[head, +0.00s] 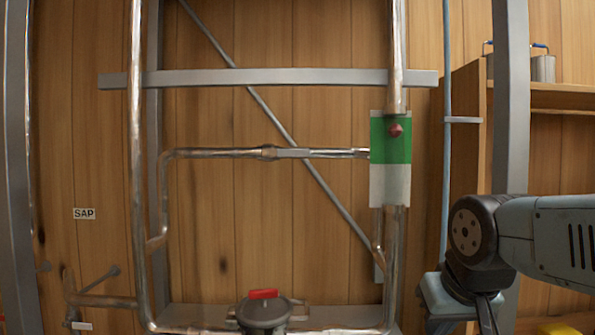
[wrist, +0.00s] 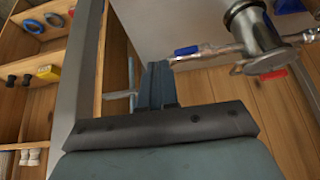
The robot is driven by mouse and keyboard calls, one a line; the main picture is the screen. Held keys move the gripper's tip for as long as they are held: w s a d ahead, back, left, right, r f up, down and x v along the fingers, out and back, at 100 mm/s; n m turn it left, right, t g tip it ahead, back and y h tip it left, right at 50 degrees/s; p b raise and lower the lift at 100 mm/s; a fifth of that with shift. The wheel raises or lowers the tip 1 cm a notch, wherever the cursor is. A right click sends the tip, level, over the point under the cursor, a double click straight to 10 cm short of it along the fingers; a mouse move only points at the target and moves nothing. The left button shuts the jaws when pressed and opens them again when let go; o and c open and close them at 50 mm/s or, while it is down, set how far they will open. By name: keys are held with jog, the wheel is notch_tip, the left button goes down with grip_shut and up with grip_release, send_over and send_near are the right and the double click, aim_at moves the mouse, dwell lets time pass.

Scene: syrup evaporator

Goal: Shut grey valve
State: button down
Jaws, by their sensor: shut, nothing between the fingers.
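No valve is plainly marked as the grey one. In the head view a copper cross pipe (head: 215,153) carries a flat grey piece (head: 292,153) lying in line with it, perhaps a lever. At the bottom left a thin grey bar (head: 103,279) slants beside a short pipe. A dark grey round body (head: 262,314) with a red handle (head: 263,294) sits low in the middle. My gripper (wrist: 157,68) appears shut and empty in the wrist view, left of steel piping with a blue handle (wrist: 187,50) and a red handle (wrist: 275,75). In the head view its fingers are not clear.
A steel frame bar (head: 270,77) crosses the wooden wall. A green and white panel (head: 390,160) covers part of the right pipe. A grey post (head: 511,95) and wooden shelves (head: 563,98) stand at right, near my arm. A SAP label (head: 84,213) is at left.

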jog(key=w+a+r+m+t+y, duration=0.15)
jog(key=w+a+m+t, duration=0.3)
jog(key=w, duration=0.75)
jog(key=m+t+h, duration=0.3)
jog(key=m+t, duration=1.4)
jog(key=m, duration=1.5)
send_near(286, 153)
jog(key=w+d+r, duration=0.2)
jog(key=w+d, duration=0.1)
jog(key=w, duration=0.2)
jog(key=shift+w+d+r+n+g+y, duration=0.15)
jog(key=shift+r+n+g+y, duration=0.1)
jog(key=shift+r, duration=0.4)
jog(key=shift+d, duration=0.1)
